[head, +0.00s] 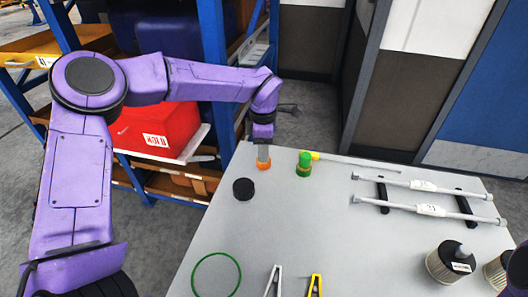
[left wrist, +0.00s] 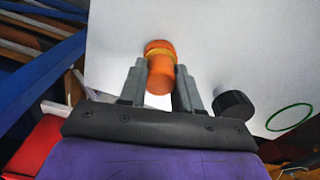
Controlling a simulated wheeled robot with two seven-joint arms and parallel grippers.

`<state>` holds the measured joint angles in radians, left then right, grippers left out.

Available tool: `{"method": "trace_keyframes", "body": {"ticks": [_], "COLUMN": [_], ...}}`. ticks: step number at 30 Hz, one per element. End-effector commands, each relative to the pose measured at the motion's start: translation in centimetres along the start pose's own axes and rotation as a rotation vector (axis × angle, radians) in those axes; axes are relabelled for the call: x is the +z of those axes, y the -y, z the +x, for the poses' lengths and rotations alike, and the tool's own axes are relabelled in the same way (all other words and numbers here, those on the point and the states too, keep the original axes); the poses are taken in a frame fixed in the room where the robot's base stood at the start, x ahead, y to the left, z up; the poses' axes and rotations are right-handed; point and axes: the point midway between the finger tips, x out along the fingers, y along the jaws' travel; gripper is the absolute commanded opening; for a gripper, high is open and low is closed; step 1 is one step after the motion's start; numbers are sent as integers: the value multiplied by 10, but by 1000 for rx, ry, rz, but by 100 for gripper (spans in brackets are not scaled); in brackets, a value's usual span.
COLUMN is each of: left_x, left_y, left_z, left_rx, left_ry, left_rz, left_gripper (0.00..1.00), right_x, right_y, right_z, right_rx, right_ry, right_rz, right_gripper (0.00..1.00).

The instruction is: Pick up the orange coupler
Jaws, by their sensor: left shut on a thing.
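The orange coupler (head: 263,163) is at the far left corner of the grey table (head: 330,235). My left gripper (head: 263,149) comes down over it from above in the head view. In the left wrist view the coupler (left wrist: 160,68) is between the two grey fingers of my left gripper (left wrist: 161,85), which are shut on it. The coupler has an orange body with a yellowish band near its wider end. I cannot tell whether it still touches the table. My right gripper is not in view.
A black round cap (head: 243,189) and a green fitting (head: 304,164) stand near the coupler. A yellow-ended rod (head: 355,162), white tubes on black rests (head: 425,186), a filter (head: 450,262), a green ring (head: 216,275) and clips share the table. Shelving (head: 213,60) stands behind left.

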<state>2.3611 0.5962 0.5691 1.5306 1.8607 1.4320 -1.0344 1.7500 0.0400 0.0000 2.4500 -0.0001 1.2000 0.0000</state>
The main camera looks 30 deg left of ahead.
Motion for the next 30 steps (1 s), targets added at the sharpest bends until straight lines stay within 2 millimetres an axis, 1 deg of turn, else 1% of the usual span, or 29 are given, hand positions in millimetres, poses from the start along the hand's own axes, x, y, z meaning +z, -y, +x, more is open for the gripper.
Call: {"method": "trace_keyframes", "body": {"ticks": [5,8,11,15,16,17,18,21,24,27,30], "left_x": [0,0,7,17,19,23,27,35,41,45,48], "left_y": [0,0,16,45,52,61,72,95,112,123,130], "left_z": [-19,-39,-62,-100,-105,-102,-106,-116,-123,-127,-130], "left_rx": [0,0,1,1,0,0,1,1,1,0,1], "left_ry": [1,1,2,1,1,1,1,0,0,-1,0], "left_rz": [0,0,4,5,6,6,6,6,3,2,0], "left_gripper": [1,1,1,1,1,1,1,1,1,1,1], "right_x": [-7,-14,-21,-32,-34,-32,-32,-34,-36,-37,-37], "right_y": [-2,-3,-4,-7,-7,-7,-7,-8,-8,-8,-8], "right_z": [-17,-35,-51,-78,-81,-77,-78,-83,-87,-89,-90], "right_rx": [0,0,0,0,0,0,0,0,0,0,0], "right_ry": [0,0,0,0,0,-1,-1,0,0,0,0], "right_rz": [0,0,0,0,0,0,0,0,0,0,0], "right_gripper": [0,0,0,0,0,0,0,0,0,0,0]}}
